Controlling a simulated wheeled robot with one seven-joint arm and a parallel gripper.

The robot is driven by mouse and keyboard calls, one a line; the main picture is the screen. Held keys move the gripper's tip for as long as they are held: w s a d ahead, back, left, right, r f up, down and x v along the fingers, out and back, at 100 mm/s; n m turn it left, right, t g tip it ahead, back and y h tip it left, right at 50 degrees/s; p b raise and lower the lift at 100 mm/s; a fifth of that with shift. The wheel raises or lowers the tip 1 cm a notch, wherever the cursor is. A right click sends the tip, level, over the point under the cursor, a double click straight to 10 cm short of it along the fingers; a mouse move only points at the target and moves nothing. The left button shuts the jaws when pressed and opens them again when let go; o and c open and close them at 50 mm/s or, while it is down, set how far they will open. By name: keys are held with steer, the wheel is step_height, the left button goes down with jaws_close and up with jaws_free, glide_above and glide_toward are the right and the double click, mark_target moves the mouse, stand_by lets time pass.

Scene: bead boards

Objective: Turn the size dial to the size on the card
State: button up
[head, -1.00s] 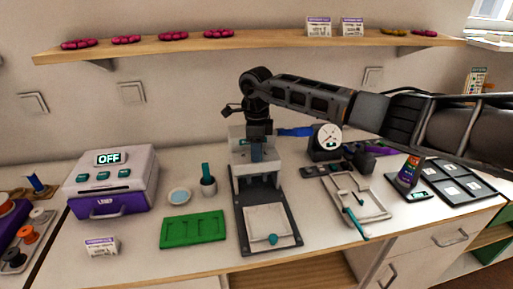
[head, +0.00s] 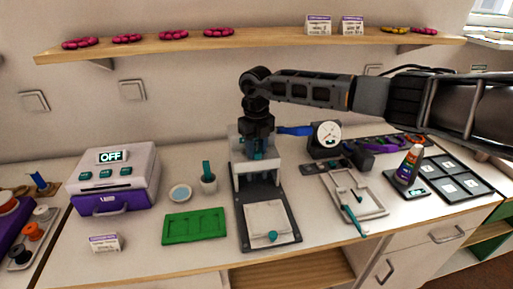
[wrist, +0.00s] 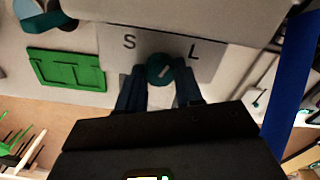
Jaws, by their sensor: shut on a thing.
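The size dial (wrist: 158,66) is a round teal knob on a grey plate marked S on the left and L on the right in the wrist view. A pale mark on the knob slants to the upper right, between the two letters. My gripper (wrist: 160,84) is shut on the dial, with a dark finger on either side. In the head view my gripper (head: 259,150) points down into the white and dark press machine (head: 244,172), and the fingers largely hide the dial. A small white card (head: 106,243) with a purple top stands at the front left; its print is too small to read.
A white box showing OFF (head: 112,182) stands farther left. A clamp frame (head: 352,192), dial gauge (head: 327,135) and bottle (head: 410,163) are on the right. A shelf (head: 250,43) runs above.

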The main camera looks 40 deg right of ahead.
mark_target(256, 151)
steer(key=shift+w+r+m, duration=0.1)
steer(key=shift+m, duration=1.8)
steer(key=o, duration=1)
steer(key=shift+o, duration=0.2)
steer(key=shift+r+b, duration=0.8)
steer(key=shift+r, duration=3.05)
